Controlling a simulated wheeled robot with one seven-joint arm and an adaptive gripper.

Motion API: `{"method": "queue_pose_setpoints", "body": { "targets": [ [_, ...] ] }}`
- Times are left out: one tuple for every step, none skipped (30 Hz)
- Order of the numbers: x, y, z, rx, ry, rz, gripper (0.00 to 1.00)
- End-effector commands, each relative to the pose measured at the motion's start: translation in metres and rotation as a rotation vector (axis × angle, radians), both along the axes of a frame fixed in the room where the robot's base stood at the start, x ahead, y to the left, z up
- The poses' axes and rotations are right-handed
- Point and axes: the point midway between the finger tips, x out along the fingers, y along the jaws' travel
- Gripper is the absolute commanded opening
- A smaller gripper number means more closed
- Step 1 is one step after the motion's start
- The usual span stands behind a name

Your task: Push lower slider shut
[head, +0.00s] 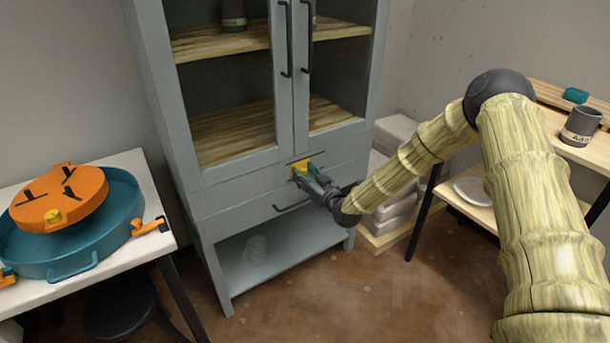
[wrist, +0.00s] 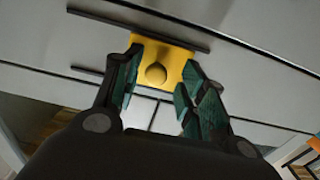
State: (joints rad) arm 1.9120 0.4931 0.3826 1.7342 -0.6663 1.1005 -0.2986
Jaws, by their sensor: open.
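A yellow slider plate (head: 301,167) with a round knob sits on the front of the grey cabinet (head: 240,190), just below its glass doors. In the wrist view the yellow slider (wrist: 155,73) lies between two dark rails (wrist: 135,25). My gripper (head: 310,172) is at the slider. In the wrist view my gripper (wrist: 163,60) is open, its teal-padded fingers on either side of the knob. Whether the fingers touch the plate, I cannot tell. I see only one slider; my gripper partly covers it in the head view.
A dark drawer handle (head: 291,206) is just below my gripper. A white table (head: 120,245) with an orange and teal round device stands left, a stool (head: 122,308) beneath it. Pale stacked blocks (head: 395,205) and a wooden shelf unit with a dark cup (head: 581,126) are right.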

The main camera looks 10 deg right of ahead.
Motion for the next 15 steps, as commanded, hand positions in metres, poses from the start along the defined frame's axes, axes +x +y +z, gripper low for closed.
{"method": "queue_pose_setpoints", "body": {
  "targets": [
    [0.000, 0.000, 0.000, 0.000, 0.000, 0.000, 0.41],
    [-0.001, -0.001, 0.000, 0.000, 0.000, 0.000, 0.41],
    [-0.003, -0.001, 0.000, 0.000, 0.000, 0.000, 0.41],
    [-0.005, -0.002, 0.000, 0.001, 0.000, -0.001, 0.41],
    [-0.007, -0.003, 0.000, 0.001, 0.000, -0.001, 0.41],
    [-0.011, -0.005, 0.001, 0.001, 0.000, -0.001, 0.41],
    [-0.015, -0.006, 0.001, 0.001, 0.000, -0.001, 0.41],
    [-0.019, -0.008, 0.000, 0.001, 0.001, -0.001, 0.41],
    [-0.026, -0.010, 0.000, 0.002, 0.002, -0.001, 0.41],
    [-0.030, -0.012, 0.000, 0.002, 0.002, -0.001, 0.41],
    [-0.036, -0.013, 0.000, 0.002, 0.002, 0.000, 0.41],
    [-0.043, -0.016, 0.000, 0.001, 0.001, 0.000, 0.41],
    [-0.048, -0.018, 0.000, 0.001, 0.001, 0.000, 0.41],
    [-0.054, -0.020, 0.000, 0.001, 0.000, 0.000, 0.41],
    [-0.061, -0.022, 0.000, 0.001, 0.001, 0.000, 0.41]
  ]
}}
